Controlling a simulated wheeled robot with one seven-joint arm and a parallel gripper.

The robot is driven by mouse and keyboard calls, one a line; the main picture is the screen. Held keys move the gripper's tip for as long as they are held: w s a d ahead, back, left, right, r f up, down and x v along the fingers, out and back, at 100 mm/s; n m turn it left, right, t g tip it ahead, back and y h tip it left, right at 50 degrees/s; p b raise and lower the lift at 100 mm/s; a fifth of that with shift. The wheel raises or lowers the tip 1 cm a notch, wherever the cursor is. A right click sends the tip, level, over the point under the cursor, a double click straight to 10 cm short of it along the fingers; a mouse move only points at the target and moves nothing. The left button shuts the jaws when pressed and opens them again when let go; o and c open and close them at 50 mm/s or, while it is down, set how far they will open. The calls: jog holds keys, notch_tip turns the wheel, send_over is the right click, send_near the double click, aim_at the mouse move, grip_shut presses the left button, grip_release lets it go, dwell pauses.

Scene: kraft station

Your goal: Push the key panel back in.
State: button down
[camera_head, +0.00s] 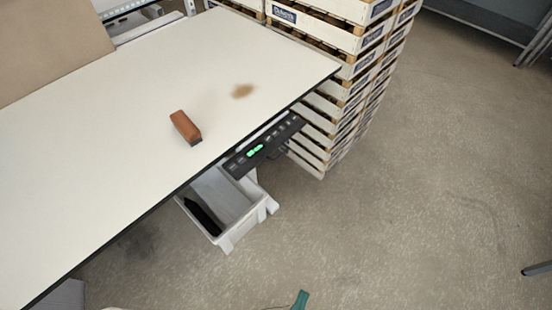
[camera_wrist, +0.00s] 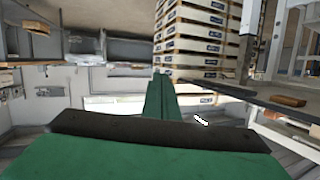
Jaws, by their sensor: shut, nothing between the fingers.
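The key panel (camera_head: 264,146) is a dark strip of keys with green lit marks. In the head view it sticks out from under the front edge of the table, near the right corner. My gripper (camera_head: 300,299) shows as a small green tip at the bottom edge of the head view, over the floor and well apart from the panel. In the wrist view, the green fingers of my gripper (camera_wrist: 161,97) are together, with nothing between them. I cannot clearly make out the panel in the wrist view.
The pale table (camera_head: 110,120) bears a brown block-like brush (camera_head: 185,127) and a brown stain. A white bin (camera_head: 226,212) stands below the panel. Stacked crates (camera_head: 335,95) stand beyond the table's right end. The floor at the right is mostly clear.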

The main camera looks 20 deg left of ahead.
jog(key=w+a+f+m+g+y, duration=0.1)
jog(key=w+f+m+g+y, duration=0.15)
jog(key=w+f+m, duration=1.1)
jog(key=w+a+r+m+g+y, duration=0.1)
jog(key=w+a+r+m+y, duration=0.15)
jog(key=w, duration=0.35)
jog(key=w+a+r+m+g+y, duration=0.1)
jog(key=w+r+m+y, duration=0.15)
jog(key=w, duration=0.25)
jog(key=w+r+m+g+y, duration=0.1)
jog(key=w+r+g+y, duration=0.25)
jog(key=r, duration=0.55)
jog(key=w+r+m+g+y, duration=0.15)
jog(key=r+y, duration=0.25)
jog(key=r, duration=0.4)
jog(key=x, duration=1.3)
jog(key=shift+w+a+g, duration=0.2)
jog(key=shift+a+g, duration=0.05)
jog(key=shift+g, duration=0.1)
jog(key=shift+w+f, duration=0.1)
